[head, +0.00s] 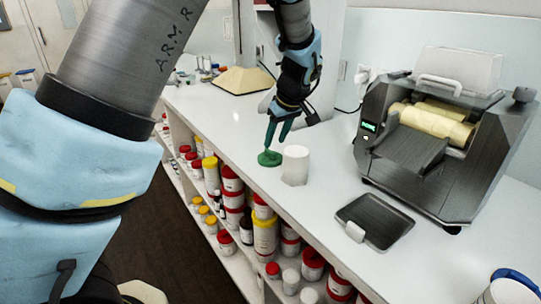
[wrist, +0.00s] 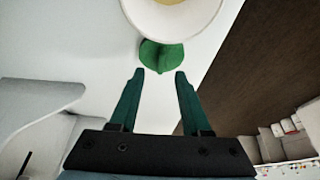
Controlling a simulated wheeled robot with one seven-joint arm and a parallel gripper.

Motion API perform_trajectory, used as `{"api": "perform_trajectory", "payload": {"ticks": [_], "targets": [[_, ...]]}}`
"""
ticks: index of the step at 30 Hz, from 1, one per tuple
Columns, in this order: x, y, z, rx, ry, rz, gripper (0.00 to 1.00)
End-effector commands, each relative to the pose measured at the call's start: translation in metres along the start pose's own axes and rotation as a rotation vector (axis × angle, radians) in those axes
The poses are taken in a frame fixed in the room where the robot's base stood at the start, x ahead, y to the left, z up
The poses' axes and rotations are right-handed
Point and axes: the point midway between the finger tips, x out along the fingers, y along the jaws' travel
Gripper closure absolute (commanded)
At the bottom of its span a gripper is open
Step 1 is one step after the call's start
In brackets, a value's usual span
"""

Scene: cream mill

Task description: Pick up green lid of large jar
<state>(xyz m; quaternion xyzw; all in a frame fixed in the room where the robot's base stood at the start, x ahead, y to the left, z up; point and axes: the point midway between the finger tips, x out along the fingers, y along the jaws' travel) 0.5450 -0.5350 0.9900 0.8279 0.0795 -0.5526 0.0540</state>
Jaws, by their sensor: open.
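The green lid (head: 269,158) lies on the white counter, just left of a white jar (head: 295,166) with no lid on it. In the wrist view the green lid (wrist: 161,55) shows just beyond my fingertips, partly hidden by the rim of the white jar (wrist: 172,35). My gripper (head: 278,136) is open and points down above the lid. In the wrist view its two green fingers (wrist: 158,73) stand apart with nothing between them. I cannot tell whether a fingertip touches the lid.
A cream mill (head: 435,140) with rollers stands to the right on the counter (head: 330,185), with a dark tray (head: 375,221) in front. Shelves below the counter edge hold several red- and yellow-capped jars. A blue-rimmed white jar (head: 510,288) is at lower right.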

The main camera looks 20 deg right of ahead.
Motion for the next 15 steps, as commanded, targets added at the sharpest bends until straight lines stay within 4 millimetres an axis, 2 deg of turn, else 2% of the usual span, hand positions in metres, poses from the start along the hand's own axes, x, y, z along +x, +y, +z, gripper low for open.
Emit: {"api": "perform_trajectory", "payload": {"ticks": [9,15], "targets": [[0.041,-0.002,-0.002,0.001,-0.001,-0.004,0.53],[0.048,-0.002,-0.002,0.001,-0.001,-0.001,0.53]]}}
